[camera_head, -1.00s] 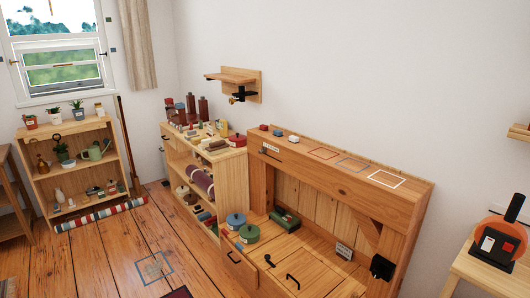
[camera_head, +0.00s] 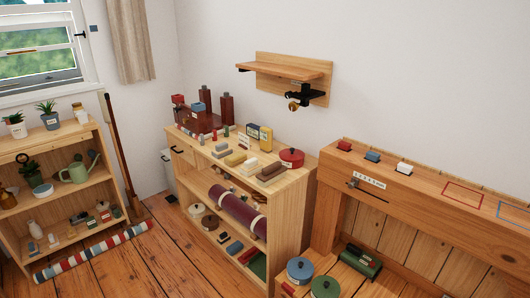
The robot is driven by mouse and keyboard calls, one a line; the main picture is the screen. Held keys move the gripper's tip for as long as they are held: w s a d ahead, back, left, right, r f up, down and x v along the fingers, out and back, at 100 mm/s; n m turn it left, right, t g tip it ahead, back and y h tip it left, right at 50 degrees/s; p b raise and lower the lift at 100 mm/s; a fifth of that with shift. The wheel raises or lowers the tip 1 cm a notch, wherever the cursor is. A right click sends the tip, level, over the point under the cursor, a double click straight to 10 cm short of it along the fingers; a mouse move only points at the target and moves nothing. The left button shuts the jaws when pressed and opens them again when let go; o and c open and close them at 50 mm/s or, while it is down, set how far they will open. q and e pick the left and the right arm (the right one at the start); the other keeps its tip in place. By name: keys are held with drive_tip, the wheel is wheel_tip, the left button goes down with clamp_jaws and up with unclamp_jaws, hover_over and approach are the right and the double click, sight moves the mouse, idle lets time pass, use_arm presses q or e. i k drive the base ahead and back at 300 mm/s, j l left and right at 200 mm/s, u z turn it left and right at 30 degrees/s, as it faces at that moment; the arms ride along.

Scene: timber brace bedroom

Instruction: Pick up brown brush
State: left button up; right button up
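A dark brown block-shaped item (camera_head: 271,172), which may be the brown brush, lies on top of the low wooden cabinet (camera_head: 288,195), near its right end. It is too small to make out bristles. A beige block (camera_head: 249,167), a yellowish block (camera_head: 235,159) and a grey block (camera_head: 221,153) lie in a row to its left. A red lidded pot (camera_head: 291,157) stands just behind and right of it. Neither of my grippers shows in the view.
A wooden wall shelf with a black clamp (camera_head: 302,96) hangs above the cabinet. A wooden bench (camera_head: 440,205) stands at the right, with a green pot (camera_head: 325,287) and blue pot (camera_head: 300,269) in front. A striped roll (camera_head: 93,250) lies on the floor at left. Some floor between is bare.

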sight(272, 173)
drive_tip(key=i+j, duration=0.45)
drive_tip(key=j, duration=0.25)
drive_tip(key=z, duration=0.75)
